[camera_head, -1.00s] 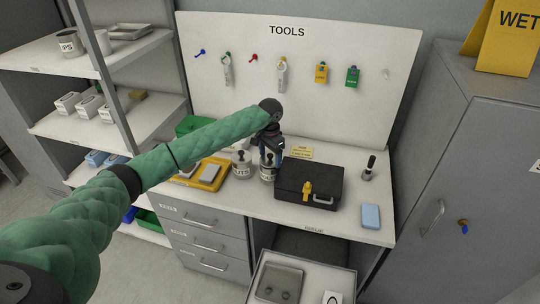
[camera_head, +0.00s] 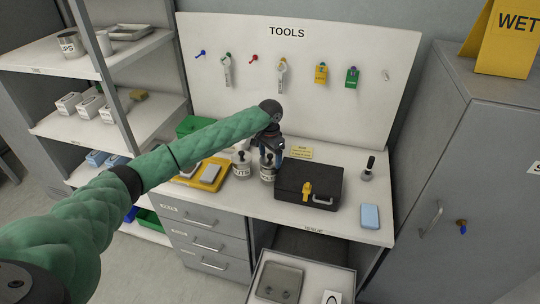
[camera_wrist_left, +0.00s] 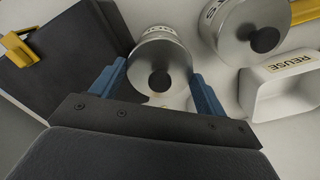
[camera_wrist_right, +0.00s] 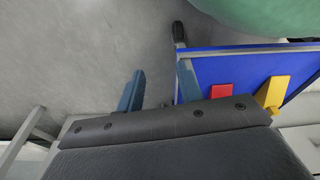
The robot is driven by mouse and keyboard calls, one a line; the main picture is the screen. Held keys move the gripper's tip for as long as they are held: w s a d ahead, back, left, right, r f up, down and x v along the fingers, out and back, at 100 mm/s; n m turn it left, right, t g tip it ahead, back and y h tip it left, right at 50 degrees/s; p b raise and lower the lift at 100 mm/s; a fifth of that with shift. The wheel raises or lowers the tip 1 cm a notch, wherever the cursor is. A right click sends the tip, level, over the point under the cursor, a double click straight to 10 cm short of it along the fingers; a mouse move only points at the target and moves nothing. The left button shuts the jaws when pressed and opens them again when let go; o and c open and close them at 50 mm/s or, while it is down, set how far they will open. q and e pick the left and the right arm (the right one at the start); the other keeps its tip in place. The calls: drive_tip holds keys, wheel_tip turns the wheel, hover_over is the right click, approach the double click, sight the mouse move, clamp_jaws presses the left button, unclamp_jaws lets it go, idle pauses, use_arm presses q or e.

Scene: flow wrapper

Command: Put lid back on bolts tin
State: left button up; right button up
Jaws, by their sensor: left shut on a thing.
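The bolts tin (camera_head: 267,173) stands on the workbench to the left of the black case, its label partly readable. My left gripper (camera_head: 270,150) reaches down over it from above. In the left wrist view, the round metal lid (camera_wrist_left: 160,62) with a black knob lies between the two blue fingers (camera_wrist_left: 160,87), which are shut on its rim. The lid is on or just over the tin, with the tin's label (camera_wrist_left: 158,30) showing beyond it; I cannot tell if it is fully seated. My right gripper (camera_wrist_right: 158,88) is open and empty, away from the bench.
A second lidded tin (camera_head: 242,166) stands close on the left. The black case (camera_head: 290,186) with a yellow latch is close on the right. A white REUSE tray (camera_wrist_left: 262,92), a yellow tray (camera_head: 214,184) and a blue block (camera_head: 370,215) also lie on the bench. An open drawer (camera_head: 345,278) juts out below.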

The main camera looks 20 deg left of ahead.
use_arm(q)
drive_tip(key=p, duration=0.3)
drive_tip(key=shift+f, duration=0.15)
idle(3.1)
idle(0.4)
drive_tip(key=o, duration=1)
drive_tip(key=shift+o, duration=0.2)
drive_tip(key=shift+r+p, duration=3.15)
drive_tip(key=shift+r, duration=0.35)
clamp_jaws()
